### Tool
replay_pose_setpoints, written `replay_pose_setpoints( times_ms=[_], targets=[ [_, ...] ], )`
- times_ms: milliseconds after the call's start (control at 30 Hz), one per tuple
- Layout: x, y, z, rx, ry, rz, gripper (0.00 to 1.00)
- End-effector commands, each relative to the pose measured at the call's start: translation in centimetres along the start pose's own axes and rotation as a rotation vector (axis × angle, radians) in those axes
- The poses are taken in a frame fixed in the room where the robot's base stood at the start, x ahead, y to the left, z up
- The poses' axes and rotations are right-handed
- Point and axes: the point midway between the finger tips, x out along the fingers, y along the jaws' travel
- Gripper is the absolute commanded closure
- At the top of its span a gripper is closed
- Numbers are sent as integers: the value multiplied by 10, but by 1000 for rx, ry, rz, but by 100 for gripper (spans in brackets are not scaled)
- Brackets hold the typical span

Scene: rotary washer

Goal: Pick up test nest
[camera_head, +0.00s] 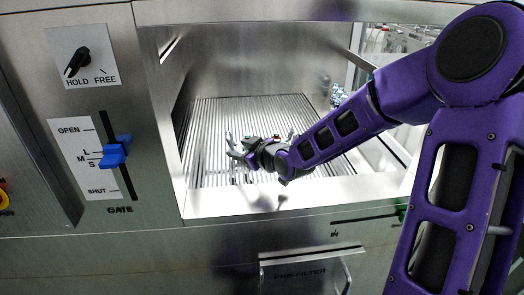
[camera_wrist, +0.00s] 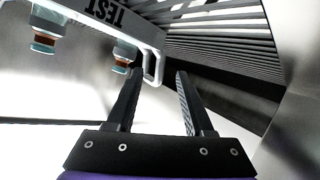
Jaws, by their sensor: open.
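The test nest (camera_wrist: 98,18) is a pale frame with dark TEST lettering, at the upper left of the wrist view and cut off by its edge. Teal and brown fittings (camera_wrist: 43,38) hang from it. In the head view my gripper (camera_head: 242,150) is inside the chamber, low over the slatted floor. Small pale parts show around it there, and my arm hides much of that area.
The ribbed chamber floor (camera_head: 207,120) has steel walls close on both sides and a front sill (camera_head: 215,205). A gate panel with a blue slider (camera_head: 113,155) is left of the opening. A pre-filter drawer (camera_head: 305,272) is below. Floor left of my gripper is clear.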

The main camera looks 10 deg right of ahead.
Motion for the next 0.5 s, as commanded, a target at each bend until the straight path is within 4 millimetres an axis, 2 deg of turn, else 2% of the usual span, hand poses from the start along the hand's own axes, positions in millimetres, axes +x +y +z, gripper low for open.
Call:
replay_pose_setpoints(
  times_ms=[100,200,433,467,500],
  targets=[
    [19,-1,1,1,1,-2,48],
    [27,0,0,1,0,-1,48],
    [28,0,0,-1,0,0,48],
    [28,0,0,-1,0,0,50],
    [28,0,0,-1,0,0,57]
  ],
)
